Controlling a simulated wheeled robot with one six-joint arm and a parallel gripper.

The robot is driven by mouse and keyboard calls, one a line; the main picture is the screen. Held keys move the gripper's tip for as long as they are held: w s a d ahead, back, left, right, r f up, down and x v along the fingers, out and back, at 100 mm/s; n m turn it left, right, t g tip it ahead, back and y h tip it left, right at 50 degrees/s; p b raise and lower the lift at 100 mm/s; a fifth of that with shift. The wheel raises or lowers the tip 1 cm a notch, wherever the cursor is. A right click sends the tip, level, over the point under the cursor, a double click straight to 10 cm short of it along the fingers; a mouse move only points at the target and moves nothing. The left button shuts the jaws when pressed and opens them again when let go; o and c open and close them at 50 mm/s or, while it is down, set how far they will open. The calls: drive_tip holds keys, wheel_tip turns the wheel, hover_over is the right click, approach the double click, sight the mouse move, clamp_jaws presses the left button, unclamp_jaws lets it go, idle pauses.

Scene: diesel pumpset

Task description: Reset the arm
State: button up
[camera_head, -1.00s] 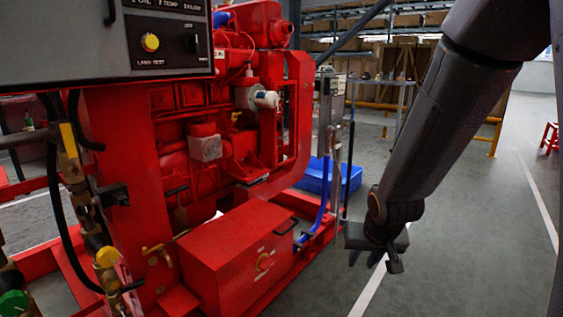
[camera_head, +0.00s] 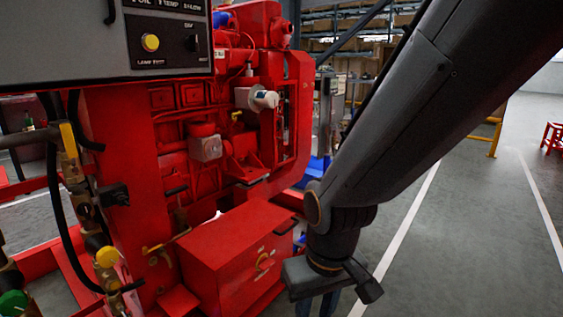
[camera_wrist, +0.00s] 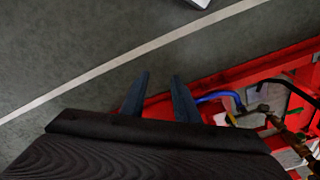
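My arm comes down from the upper right in the head view. My gripper (camera_head: 332,303) hangs at its lower end, right of the red box on the pumpset, with its fingers cut off by the bottom edge. In the wrist view my gripper (camera_wrist: 160,95) shows two dark fingers with a gap between them and nothing held. The fingertips reach over the grey floor beside the red base frame. The red diesel pumpset (camera_head: 130,165) fills the left half of the head view.
A grey control panel (camera_head: 60,50) with a yellow button (camera_head: 150,43) hangs at the upper left. The red box with a knob (camera_head: 235,250) stands close to my gripper. Shelves (camera_head: 345,45) stand behind. The floor at right (camera_head: 470,240) is clear, with a red stool (camera_head: 552,137) farther off.

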drive_tip(key=s+a+n+g, duration=0.1)
drive_tip(key=s+a+n, duration=0.2)
drive_tip(key=s+a, duration=0.5)
drive_tip(key=d+r+m+p, duration=0.3)
drive_tip(key=d+r+p, duration=0.7)
drive_tip(key=r+p, duration=0.4)
drive_tip(key=d+r+m+p, duration=0.4)
drive_tip(key=d+r+p, duration=0.7)
drive_tip(key=r+p, duration=0.3)
drive_tip(key=shift+d+h+p, duration=0.2)
drive_tip(key=shift+h+p, duration=0.2)
drive_tip(key=shift+p, duration=0.1)
